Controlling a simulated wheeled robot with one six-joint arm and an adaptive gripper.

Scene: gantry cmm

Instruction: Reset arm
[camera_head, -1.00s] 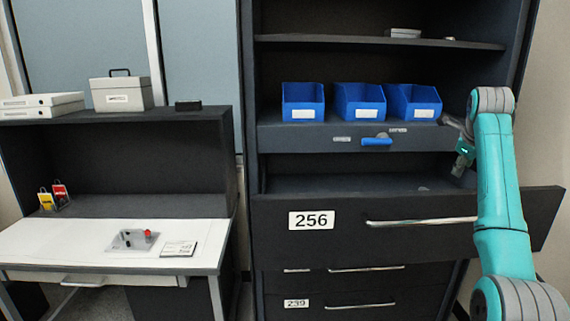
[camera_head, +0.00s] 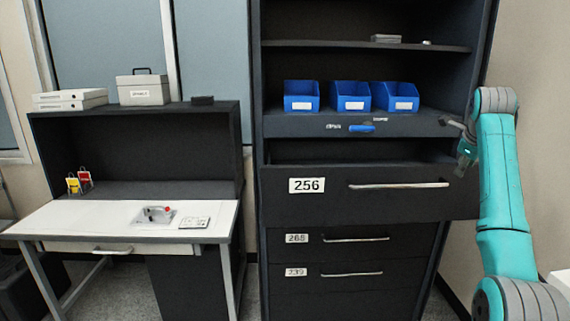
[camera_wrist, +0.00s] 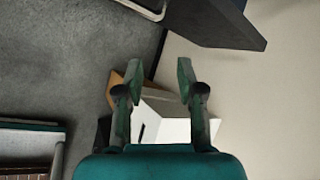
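My gripper (camera_wrist: 157,85) is open and empty in the wrist view, its two fingers apart over a white box with a dark slot (camera_wrist: 165,120) on the floor below. In the head view my gripper (camera_head: 462,148) is raised at the right, in front of the cabinet's right side, and its fingers are too small to read. The drawer labelled 256 (camera_head: 400,200) stands pulled out below and left of it. The drawer's handle (camera_head: 398,186) is clear of my gripper.
Three blue bins (camera_head: 350,97) stand on a cabinet shelf with a blue-handled object (camera_head: 362,129) below them. Lower drawers (camera_head: 400,255) are shut. A plain wall is at right.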

